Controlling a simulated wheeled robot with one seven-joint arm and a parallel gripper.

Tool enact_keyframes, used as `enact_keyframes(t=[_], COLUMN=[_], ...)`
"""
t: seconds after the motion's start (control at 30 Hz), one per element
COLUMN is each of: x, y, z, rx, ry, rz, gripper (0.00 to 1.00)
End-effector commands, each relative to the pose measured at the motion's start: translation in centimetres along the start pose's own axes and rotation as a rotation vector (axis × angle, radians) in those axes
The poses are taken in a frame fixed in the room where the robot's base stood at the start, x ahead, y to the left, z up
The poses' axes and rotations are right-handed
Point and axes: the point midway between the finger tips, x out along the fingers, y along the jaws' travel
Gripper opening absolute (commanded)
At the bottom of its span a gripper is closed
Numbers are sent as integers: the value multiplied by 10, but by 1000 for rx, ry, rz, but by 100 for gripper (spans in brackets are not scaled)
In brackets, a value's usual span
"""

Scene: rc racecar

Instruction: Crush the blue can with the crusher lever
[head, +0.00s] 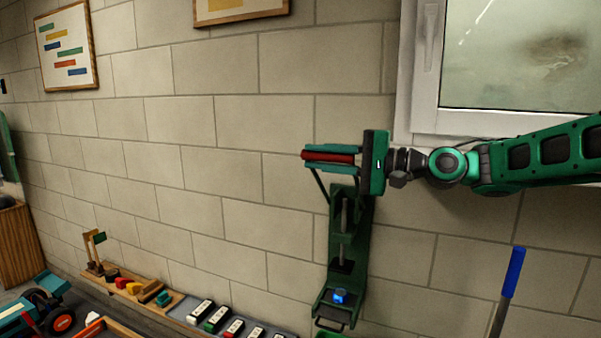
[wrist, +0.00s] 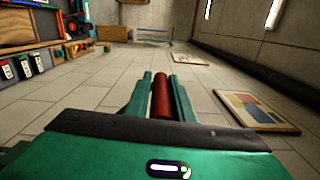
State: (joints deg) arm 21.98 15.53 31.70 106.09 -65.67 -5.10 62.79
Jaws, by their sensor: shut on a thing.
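The green can crusher (head: 345,245) is fixed upright on the block wall in the head view. The blue can (head: 340,297) sits low in it, standing at the bottom of the frame. The crusher lever has a red grip (head: 328,156) at its top end, and its thin dark arm runs down to the crusher's upper part. My gripper (head: 308,157) is shut on the red lever grip, well above the can. In the wrist view the red grip (wrist: 161,97) lies between the two green fingers. The can is not visible in the wrist view.
A window (head: 425,75) is behind my arm at the upper right. A blue-handled pole (head: 513,272) stands at the lower right. A shelf of small blocks (head: 135,285) and several labelled switches (head: 217,318) line the lower left.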

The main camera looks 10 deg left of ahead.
Motion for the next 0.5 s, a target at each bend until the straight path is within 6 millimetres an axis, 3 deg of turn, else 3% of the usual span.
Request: enact_keyframes(t=[0.1,0.47,0.5], x=[-7,-9,-9], y=[0,1,1], z=[-13,-15,-15], rx=[0,2,2], ry=[23,25,25], rz=[3,4,4], gripper=[0,0,26])
